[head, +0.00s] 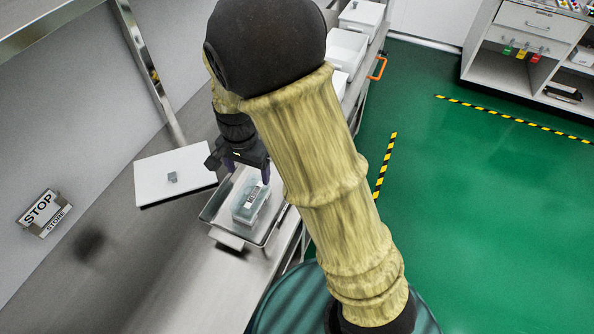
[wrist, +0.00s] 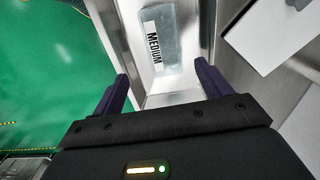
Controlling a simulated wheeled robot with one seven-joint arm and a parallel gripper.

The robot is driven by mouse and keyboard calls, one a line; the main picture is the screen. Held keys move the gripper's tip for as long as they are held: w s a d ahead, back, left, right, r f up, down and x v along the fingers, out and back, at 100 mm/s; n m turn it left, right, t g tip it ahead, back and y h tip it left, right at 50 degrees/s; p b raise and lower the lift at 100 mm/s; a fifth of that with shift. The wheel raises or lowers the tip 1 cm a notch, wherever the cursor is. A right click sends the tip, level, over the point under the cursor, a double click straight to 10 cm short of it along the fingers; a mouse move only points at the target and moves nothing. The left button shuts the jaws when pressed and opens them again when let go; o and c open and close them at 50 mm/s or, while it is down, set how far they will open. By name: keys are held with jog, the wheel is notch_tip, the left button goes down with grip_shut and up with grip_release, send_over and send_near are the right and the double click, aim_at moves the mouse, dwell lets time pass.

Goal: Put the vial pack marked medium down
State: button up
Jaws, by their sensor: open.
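The vial pack marked medium (wrist: 153,38) is a pale grey-blue, translucent box with a white label reading MEDIUM. It lies inside a shallow metal tray (wrist: 204,25), and the head view shows the same pack (head: 249,205) in the tray (head: 208,213) on the counter. My gripper (wrist: 164,85) is open and empty, its dark purple fingers spread wide. In the wrist view the pack lies beyond the fingertips, apart from them. In the head view my gripper (head: 247,170) is just behind and above the pack, and my arm covers part of the tray's right side.
A white board (head: 170,190) with a small grey block (head: 172,177) lies left of the tray. A STOP/STORE sign (head: 43,213) is further left. White bins (head: 346,50) stand along the back of the counter. Bare counter (head: 190,275) lies in front.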

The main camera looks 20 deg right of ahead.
jog(key=s+d+r+n+t, duration=0.1)
jog(key=s+d+r+n, duration=0.1)
jog(key=s+d, duration=0.3)
jog(key=s+d+r+n+t, duration=0.1)
jog(key=s+d+r+n, duration=0.2)
jog(key=d, duration=0.6)
jog(key=shift+s+d+r+n, duration=0.2)
jog(key=shift+s+d+n, duration=0.1)
jog(key=shift+s+n, duration=0.75)
